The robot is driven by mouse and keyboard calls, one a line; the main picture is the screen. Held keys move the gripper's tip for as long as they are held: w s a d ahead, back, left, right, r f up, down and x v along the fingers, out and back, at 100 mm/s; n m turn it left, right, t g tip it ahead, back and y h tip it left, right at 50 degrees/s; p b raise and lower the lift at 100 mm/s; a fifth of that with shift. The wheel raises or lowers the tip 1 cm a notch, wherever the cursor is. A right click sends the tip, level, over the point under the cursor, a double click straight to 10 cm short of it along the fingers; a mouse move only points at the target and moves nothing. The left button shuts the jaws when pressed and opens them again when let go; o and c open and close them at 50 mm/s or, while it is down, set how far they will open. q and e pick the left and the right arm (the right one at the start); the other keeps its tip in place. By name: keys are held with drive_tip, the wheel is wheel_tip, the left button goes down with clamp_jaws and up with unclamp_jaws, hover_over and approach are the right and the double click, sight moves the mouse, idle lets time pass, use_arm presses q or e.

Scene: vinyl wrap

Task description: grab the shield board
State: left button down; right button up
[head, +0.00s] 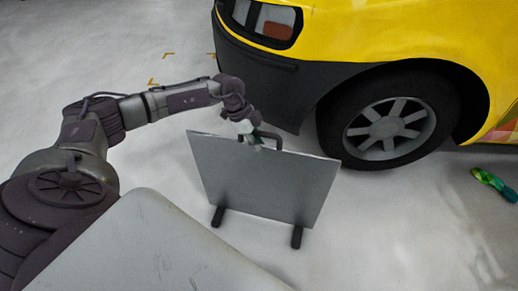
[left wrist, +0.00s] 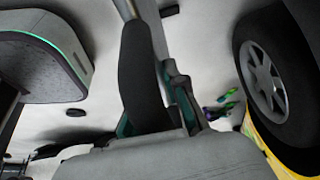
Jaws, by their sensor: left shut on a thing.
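The shield board (head: 265,182) is a flat grey panel standing upright on two dark feet on the floor, in the middle of the head view. A dark handle (head: 276,139) sits at its top edge. My left gripper (head: 254,138) reaches it from the upper left and is shut on the handle. In the left wrist view my left gripper's dark fingers with teal parts (left wrist: 160,92) fill the middle, and the exact contact is partly hidden. My right gripper is in neither view.
A yellow car (head: 375,32) with a dark bumper stands just behind the board, its front wheel (head: 390,125) close to the board's right corner. The floor left of the board is open, with small yellow corner marks.

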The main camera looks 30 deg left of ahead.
use_arm(q)
drive_tip(key=shift+w+r, duration=0.1)
drive_tip(key=shift+r, duration=0.15)
